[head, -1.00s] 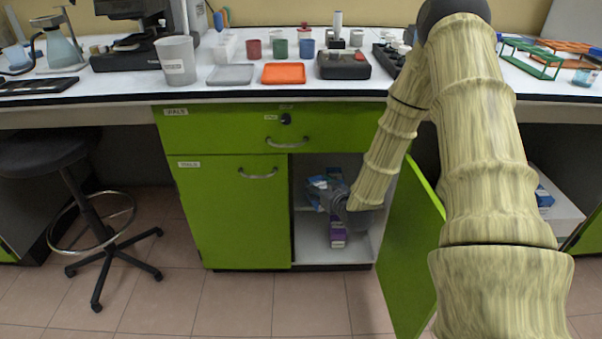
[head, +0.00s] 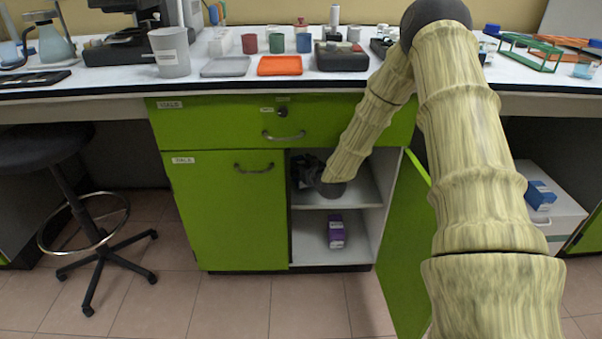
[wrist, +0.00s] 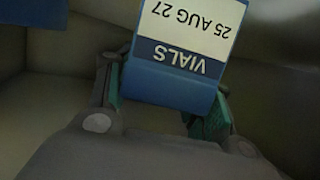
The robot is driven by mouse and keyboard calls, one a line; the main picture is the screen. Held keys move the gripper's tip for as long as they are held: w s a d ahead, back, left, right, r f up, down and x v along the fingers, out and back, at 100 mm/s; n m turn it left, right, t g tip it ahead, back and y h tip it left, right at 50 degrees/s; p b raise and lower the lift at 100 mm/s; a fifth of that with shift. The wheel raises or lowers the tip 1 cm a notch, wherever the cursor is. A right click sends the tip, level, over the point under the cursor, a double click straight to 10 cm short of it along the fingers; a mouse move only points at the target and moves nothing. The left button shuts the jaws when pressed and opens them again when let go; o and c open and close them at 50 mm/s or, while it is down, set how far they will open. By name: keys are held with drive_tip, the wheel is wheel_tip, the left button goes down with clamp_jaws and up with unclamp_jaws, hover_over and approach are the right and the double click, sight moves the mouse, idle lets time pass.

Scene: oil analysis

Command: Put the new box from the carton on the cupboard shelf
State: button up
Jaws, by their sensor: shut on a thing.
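My gripper (wrist: 165,108) is shut on a blue box (wrist: 172,62) with a white label that reads "VIALS" and "25 AUG 27", upside down in the wrist view. The box is slightly tilted between the two fingers. In the head view my gripper (head: 308,172) is inside the open right side of the green cupboard (head: 220,215), above the middle shelf (head: 360,196). My arm and gripper hide most of the held box there. I cannot tell whether the box touches the shelf.
A purple box (head: 336,232) lies in the lower compartment. The cupboard door (head: 405,250) stands open at the right, close to my arm. A white carton (head: 558,222) with a blue box (head: 540,195) stands farther right. Another blue thing (wrist: 30,10) shows at the wrist view's top left.

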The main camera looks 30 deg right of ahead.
wheel_tip(320, 180, down, 3)
drive_tip(key=shift+r+b, duration=0.15)
drive_tip(key=shift+b, duration=0.2)
drive_tip(key=shift+r, duration=0.15)
drive_tip(key=o, duration=1)
